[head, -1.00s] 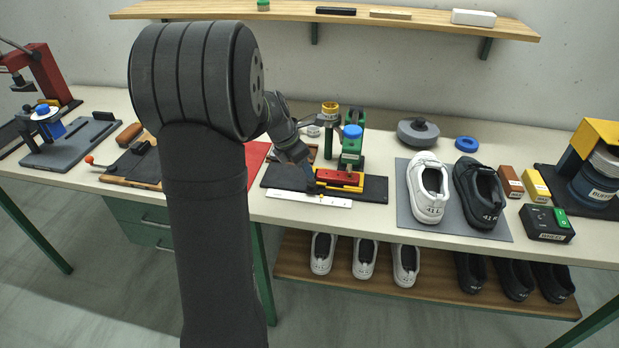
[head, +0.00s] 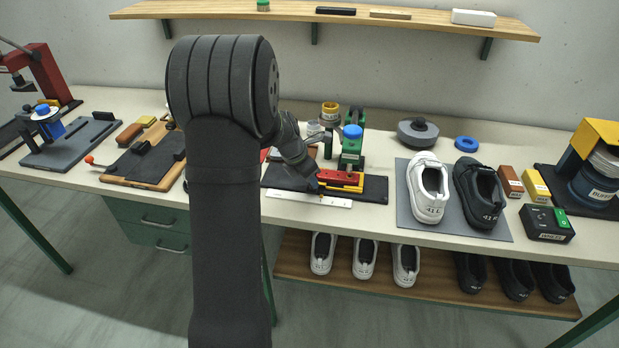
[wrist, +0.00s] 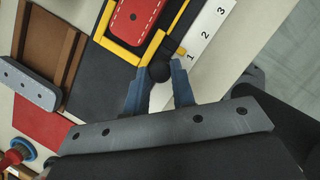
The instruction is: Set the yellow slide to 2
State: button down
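The yellow slide (wrist: 119,48) is a frame around a red, white-stitched block (wrist: 135,17); it also shows in the head view (head: 352,188). Its yellow pointer (wrist: 181,50) lies beside the white scale (wrist: 208,33), close to the 1 and short of the 2. A black knob (wrist: 160,72) sits at the slide's near corner. My gripper (wrist: 159,72) has its two blue fingers apart, with the knob between or just past the tips. I see no clear contact. In the head view my gripper (head: 318,184) is at the slide's left end.
A green press with a blue cap (head: 352,132) stands right behind the slide. A grey mat (head: 405,205) with a white and a black shoe lies to the right. A wooden board with a dark pad (head: 135,168) lies to the left.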

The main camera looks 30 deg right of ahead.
jog(key=shift+s+d, duration=1.3)
jog(key=c, duration=1.2)
grip_release()
jog(key=shift+c, duration=0.2)
jog(key=shift+o, duration=0.2)
jog(key=shift+a+r, duration=0.1)
jog(key=shift+a+r, duration=0.15)
jog(key=shift+r, duration=0.2)
jog(key=a, duration=1.2)
jog(key=shift+r, duration=0.1)
